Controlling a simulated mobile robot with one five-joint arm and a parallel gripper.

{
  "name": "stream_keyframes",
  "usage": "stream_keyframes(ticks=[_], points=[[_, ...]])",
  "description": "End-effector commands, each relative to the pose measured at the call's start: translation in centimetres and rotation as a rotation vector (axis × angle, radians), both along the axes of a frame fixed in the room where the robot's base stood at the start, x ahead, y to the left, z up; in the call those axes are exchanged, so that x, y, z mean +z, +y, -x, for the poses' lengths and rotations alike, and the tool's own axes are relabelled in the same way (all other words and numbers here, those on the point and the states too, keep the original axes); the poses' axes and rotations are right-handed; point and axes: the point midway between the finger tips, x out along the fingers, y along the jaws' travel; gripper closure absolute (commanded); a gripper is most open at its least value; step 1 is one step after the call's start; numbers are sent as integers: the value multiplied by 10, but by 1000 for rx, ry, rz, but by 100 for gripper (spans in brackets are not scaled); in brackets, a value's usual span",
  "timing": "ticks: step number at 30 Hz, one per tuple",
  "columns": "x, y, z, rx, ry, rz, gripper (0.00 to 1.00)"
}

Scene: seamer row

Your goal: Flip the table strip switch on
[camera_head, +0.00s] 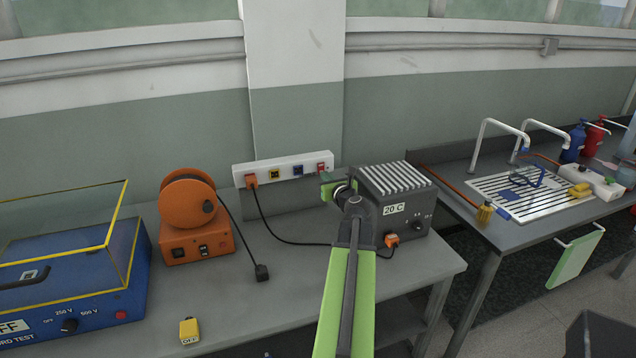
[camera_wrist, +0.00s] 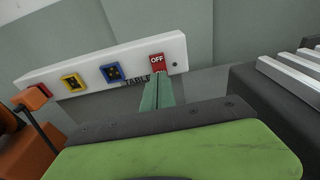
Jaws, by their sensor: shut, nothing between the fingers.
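The white table strip (camera_head: 262,165) is fixed along the back of the bench and also shows in the wrist view (camera_wrist: 40,83). The word TABLE is printed on it beside a red switch (camera_wrist: 157,58) that reads OFF, near the strip's right end. The switch also shows in the head view (camera_head: 322,168). My gripper (camera_wrist: 157,80) is shut and empty, its green fingertips pointing at the lower edge of the switch. I cannot tell if they touch it. In the head view my gripper (camera_head: 326,181) is just below the strip's right end.
A dark 20 C box (camera_head: 410,218) with a ribbed top stands close right of my gripper. An orange plug (camera_head: 251,180) sits in the strip, its black cable on the bench. An orange reel unit (camera_head: 190,215) and a blue tester (camera_head: 80,290) stand left. A sink (camera_head: 535,205) is right.

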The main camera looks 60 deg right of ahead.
Motion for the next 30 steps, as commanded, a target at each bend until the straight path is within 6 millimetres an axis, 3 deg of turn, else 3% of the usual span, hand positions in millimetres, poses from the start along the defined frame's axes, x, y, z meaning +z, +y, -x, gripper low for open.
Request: stream_keyframes(ticks=[5, 30], points=[[-2, -10, -4, -1, 0, 0, 100], [-11, -10, -25, 14, 1, 1, 100]])
